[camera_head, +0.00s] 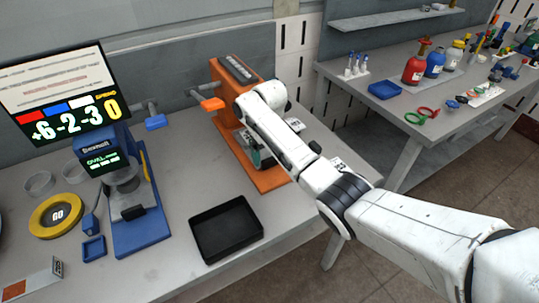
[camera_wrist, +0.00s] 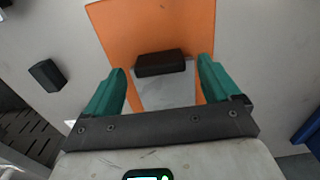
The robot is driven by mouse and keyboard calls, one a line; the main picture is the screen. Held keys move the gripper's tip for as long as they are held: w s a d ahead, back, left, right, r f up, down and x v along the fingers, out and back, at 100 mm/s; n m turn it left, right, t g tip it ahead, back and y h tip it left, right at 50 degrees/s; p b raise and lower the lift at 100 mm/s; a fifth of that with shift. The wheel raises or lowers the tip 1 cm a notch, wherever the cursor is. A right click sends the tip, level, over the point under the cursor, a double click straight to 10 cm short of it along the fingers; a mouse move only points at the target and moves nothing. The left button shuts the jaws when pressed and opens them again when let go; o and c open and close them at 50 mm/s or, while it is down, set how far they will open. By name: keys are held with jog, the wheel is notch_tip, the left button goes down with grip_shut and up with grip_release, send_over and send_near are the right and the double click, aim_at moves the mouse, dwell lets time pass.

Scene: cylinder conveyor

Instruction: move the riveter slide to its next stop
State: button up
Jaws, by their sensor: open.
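I cannot tell whether the fingers touch anything. In the head view my arm hides most of the slide.
A blue machine (camera_head: 140,225) with a screen (camera_head: 60,95) stands at the left, near a yellow GO button (camera_head: 58,214). An empty black tray (camera_head: 226,230) lies on the bench between the machines. A second bench (camera_head: 400,100) with bottles and tools is at the back right.

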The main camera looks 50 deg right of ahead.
jog(key=shift+f, duration=0.6)
